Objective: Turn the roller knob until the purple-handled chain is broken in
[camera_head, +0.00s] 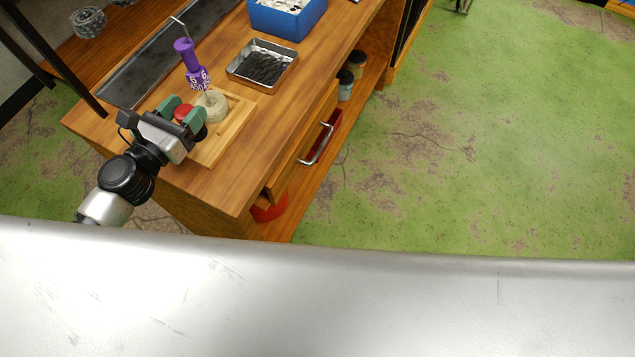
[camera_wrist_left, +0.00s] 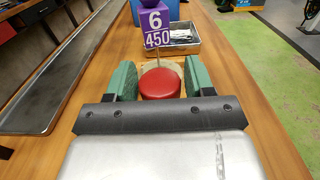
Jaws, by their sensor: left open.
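The red roller knob (camera_head: 183,113) sits at the near side of a round pale roller (camera_head: 213,106) on a light wooden board. My left gripper (camera_head: 183,112) is open, with its green fingers on either side of the knob. In the left wrist view the red knob (camera_wrist_left: 160,84) lies between the two green fingers, with a narrow gap visible on each side. The purple handle (camera_head: 186,54) stands upright beyond the roller, with a purple tag marked 6 and 450 below it; the tag also shows in the left wrist view (camera_wrist_left: 157,28). The chain itself is hardly visible. My right gripper is not in view.
A metal tray (camera_head: 233,73) with dark chains lies behind the board, and a blue box (camera_head: 251,14) stands farther back. A long dark tray (camera_head: 130,92) runs along the left of the wooden bench. Bare bench top lies right of the board.

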